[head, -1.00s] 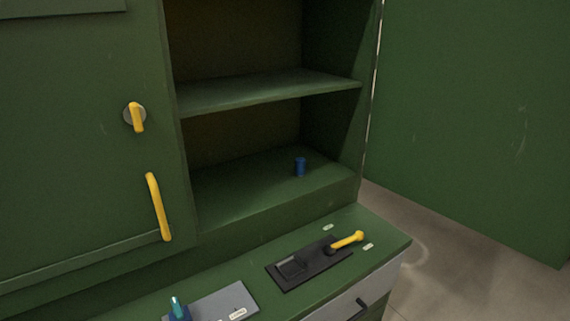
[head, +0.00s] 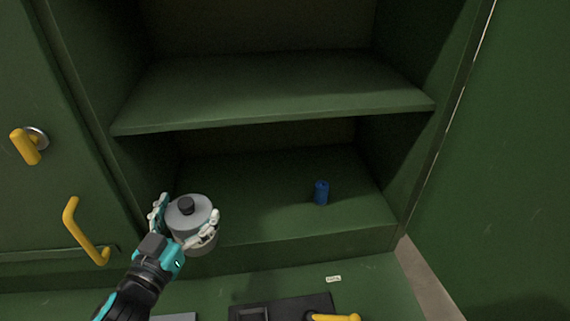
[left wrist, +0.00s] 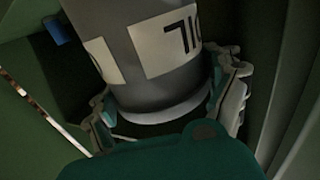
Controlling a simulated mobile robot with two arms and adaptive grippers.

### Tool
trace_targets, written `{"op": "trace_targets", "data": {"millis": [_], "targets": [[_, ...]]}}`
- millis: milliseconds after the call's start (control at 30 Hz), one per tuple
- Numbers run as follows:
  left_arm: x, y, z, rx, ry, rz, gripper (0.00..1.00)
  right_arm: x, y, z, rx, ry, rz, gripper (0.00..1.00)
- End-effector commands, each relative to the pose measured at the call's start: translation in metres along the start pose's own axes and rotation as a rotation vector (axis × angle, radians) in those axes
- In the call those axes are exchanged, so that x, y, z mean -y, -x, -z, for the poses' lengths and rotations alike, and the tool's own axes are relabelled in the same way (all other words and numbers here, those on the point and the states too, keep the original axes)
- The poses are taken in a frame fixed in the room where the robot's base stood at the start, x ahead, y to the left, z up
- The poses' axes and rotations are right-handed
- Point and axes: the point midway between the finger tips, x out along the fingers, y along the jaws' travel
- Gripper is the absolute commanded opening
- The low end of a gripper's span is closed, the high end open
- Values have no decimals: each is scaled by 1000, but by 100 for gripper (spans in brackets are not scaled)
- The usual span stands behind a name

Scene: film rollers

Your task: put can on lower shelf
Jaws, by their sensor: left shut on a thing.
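The can (head: 190,211) is a grey cylinder with a dark knob on top. My left gripper (head: 186,222) is shut on it and holds it upright at the front left of the lower shelf (head: 262,208). Whether its base touches the shelf I cannot tell. In the left wrist view the can (left wrist: 150,50), with white labels and dark characters, stands between the two fingers (left wrist: 170,105). My right gripper is not in view.
A small blue cylinder (head: 321,192) stands on the lower shelf, right of the can, with free room between. The upper shelf (head: 270,88) is empty above. Yellow handles (head: 84,232) are on the closed door at left. A black panel with a yellow lever (head: 335,317) lies below.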

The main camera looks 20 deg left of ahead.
Motion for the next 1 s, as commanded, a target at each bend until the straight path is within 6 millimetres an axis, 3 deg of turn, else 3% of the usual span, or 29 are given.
{"op": "trace_targets", "data": {"millis": [33,167,300,433,467,533,800,1000], "targets": [[1,-2,7,-3,-2,-3,33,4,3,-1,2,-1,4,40],[0,-13,6,-6,0,-5,33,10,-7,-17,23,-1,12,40],[-6,-34,0,-11,-2,-6,33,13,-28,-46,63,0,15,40],[-10,-50,-2,-10,-2,-5,33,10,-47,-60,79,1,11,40],[-11,-54,-2,-10,-3,-4,33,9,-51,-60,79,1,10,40],[-14,-67,6,-4,1,0,33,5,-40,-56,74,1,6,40],[-31,-128,1,-3,3,0,33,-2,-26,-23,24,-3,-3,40],[-38,-154,-5,-1,1,0,33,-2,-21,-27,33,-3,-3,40]]}}
